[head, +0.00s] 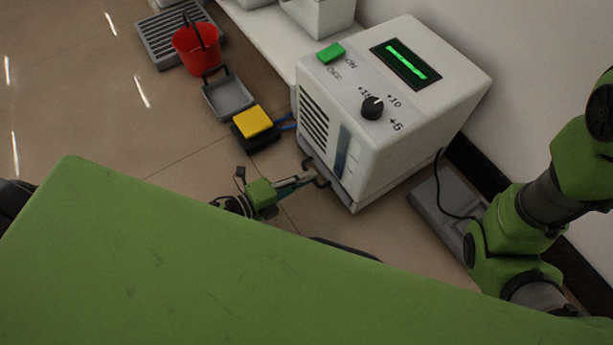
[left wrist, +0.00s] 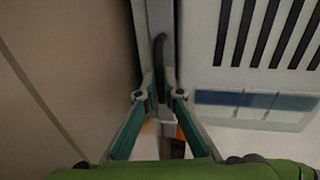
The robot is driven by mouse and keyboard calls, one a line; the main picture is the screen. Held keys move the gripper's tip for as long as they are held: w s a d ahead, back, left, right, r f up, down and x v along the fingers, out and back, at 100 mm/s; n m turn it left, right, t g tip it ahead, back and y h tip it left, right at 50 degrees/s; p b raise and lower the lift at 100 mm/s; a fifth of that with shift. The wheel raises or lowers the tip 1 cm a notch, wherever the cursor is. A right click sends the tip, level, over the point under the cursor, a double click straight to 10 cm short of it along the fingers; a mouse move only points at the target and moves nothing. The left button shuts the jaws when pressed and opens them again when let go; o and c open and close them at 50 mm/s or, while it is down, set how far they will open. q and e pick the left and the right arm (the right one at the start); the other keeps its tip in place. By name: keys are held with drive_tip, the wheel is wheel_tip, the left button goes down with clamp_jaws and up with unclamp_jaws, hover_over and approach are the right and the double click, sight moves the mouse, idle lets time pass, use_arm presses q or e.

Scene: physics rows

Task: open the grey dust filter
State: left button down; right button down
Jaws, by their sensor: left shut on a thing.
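The grey dust filter shows in the left wrist view as a long grey strip (left wrist: 153,18) along the edge of the white machine (head: 420,110). Its black bar handle (left wrist: 160,60) stands out from it. In the head view the handle (head: 322,181) is at the machine's lower front edge. My left gripper (head: 303,180) reaches it from the left, low near the floor. In the left wrist view its two fingers (left wrist: 160,92) are closed on the handle's end. My right arm is at the right; its gripper is out of view.
The machine has a green switch (head: 331,52), a black dial (head: 372,107) and a lit display (head: 406,63). A yellow-topped box (head: 252,121), a grey tray (head: 229,97) and a red bucket (head: 196,50) stand on the floor. Open floor lies to the left.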

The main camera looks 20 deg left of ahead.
use_arm(q)
drive_tip(key=f+p+v, duration=0.1)
drive_tip(key=v, duration=0.6)
drive_tip(key=f+p+v, duration=0.1)
drive_tip(key=f+v, duration=0.1)
drive_tip(key=v, duration=0.4)
drive_tip(key=f+p+v, duration=0.1)
drive_tip(key=v, duration=0.6)
drive_tip(key=shift+s+a+f, duration=0.1)
drive_tip(key=shift+s+a, duration=0.35)
drive_tip(key=shift+s, duration=0.15)
drive_tip(key=c, duration=2.2)
unclamp_jaws()
drive_tip(key=shift+o, duration=0.2)
drive_tip(key=shift+s, duration=0.1)
drive_tip(key=v, duration=1)
drive_tip(key=shift+s+a, duration=0.6)
drive_tip(key=shift+s, duration=0.15)
drive_tip(key=shift+r, duration=0.25)
